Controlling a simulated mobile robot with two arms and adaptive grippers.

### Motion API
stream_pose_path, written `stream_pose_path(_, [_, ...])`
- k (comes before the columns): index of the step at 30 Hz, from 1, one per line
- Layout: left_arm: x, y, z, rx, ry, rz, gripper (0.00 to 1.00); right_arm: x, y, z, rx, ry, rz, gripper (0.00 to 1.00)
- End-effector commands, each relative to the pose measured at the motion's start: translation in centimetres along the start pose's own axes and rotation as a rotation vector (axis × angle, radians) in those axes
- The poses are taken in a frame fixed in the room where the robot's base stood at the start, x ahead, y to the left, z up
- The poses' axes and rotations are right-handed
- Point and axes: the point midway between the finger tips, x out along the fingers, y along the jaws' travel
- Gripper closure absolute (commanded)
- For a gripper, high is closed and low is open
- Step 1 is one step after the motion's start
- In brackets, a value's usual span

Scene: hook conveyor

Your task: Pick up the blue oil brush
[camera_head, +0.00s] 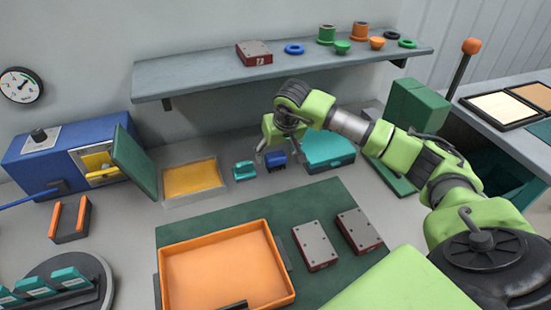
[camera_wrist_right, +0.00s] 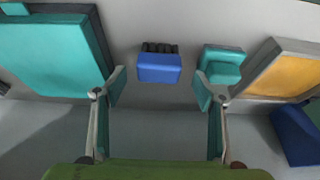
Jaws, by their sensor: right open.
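The blue oil brush (camera_head: 276,160), a small blue block, stands on the grey bench below the shelf. In the right wrist view the blue oil brush (camera_wrist_right: 159,68) shows black bristles and lies centred just beyond the gap between the fingers. My right gripper (camera_head: 279,152) is over the brush, pointing down, with its fingers spread. In the right wrist view the right gripper (camera_wrist_right: 159,88) is open and empty, one finger to each side of the brush. Contact with the brush does not show. My left gripper is not in view.
A teal block (camera_head: 244,170) stands close left of the brush, and a teal case (camera_head: 328,150) close right. A yellow-filled tray (camera_head: 192,180) lies further left. The grey shelf (camera_head: 200,81) hangs behind. An orange tray (camera_head: 165,290) and grey-red boxes (camera_head: 315,245) lie in front.

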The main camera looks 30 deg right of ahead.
Motion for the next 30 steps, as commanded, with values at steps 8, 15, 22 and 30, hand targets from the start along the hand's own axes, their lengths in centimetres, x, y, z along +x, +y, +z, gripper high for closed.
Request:
stream_pose_path(8, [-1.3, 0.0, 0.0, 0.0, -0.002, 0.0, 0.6, 3.0, 0.1, -0.1, 0.001, -0.001, 0.0, 0.36])
stream_pose_path(15, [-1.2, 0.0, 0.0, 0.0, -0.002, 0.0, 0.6, 3.1, 0.2, -0.1, 0.0, 0.0, 0.0, 0.41])
stream_pose_path(22, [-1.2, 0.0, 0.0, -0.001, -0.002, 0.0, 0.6, 3.1, 0.2, -0.1, 0.0, 0.0, 0.0, 0.78])
stream_pose_path(30, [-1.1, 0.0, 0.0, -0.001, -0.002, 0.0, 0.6, 3.0, 0.2, -0.2, 0.0, 0.001, 0.0, 0.78])
